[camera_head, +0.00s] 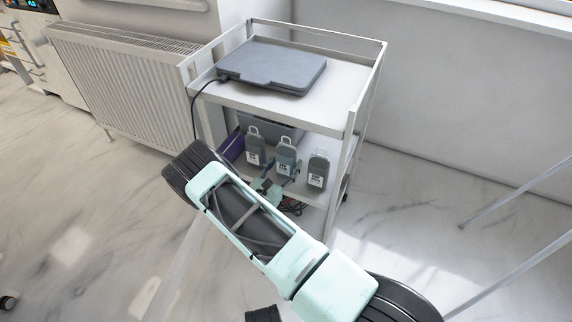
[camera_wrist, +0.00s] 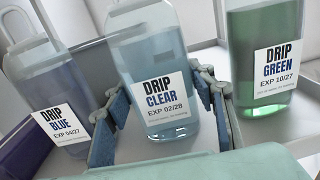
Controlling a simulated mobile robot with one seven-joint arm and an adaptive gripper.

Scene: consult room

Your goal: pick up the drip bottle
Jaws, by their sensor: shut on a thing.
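Three drip bottles stand in a row on the cart's lower shelf. The middle one, labelled DRIP CLEAR (camera_wrist: 152,58), is pale blue-grey and shows in the head view (camera_head: 286,157). My gripper (camera_wrist: 160,103) has a finger on each side of its lower part and is shut on it. The bottle looks upright; I cannot tell whether its base touches the shelf. The DRIP BLUE bottle (camera_wrist: 50,85) is to the left, and the DRIP GREEN bottle (camera_wrist: 262,50) is to the right. In the head view, my gripper (camera_head: 283,172) reaches the shelf from the front.
The white cart (camera_head: 335,105) has a top shelf holding a flat grey device (camera_head: 275,66) with a cable. A grey bin (camera_head: 270,128) and a purple item (camera_head: 232,147) are behind the bottles. Cart posts flank the shelf opening. A radiator (camera_head: 125,85) stands left.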

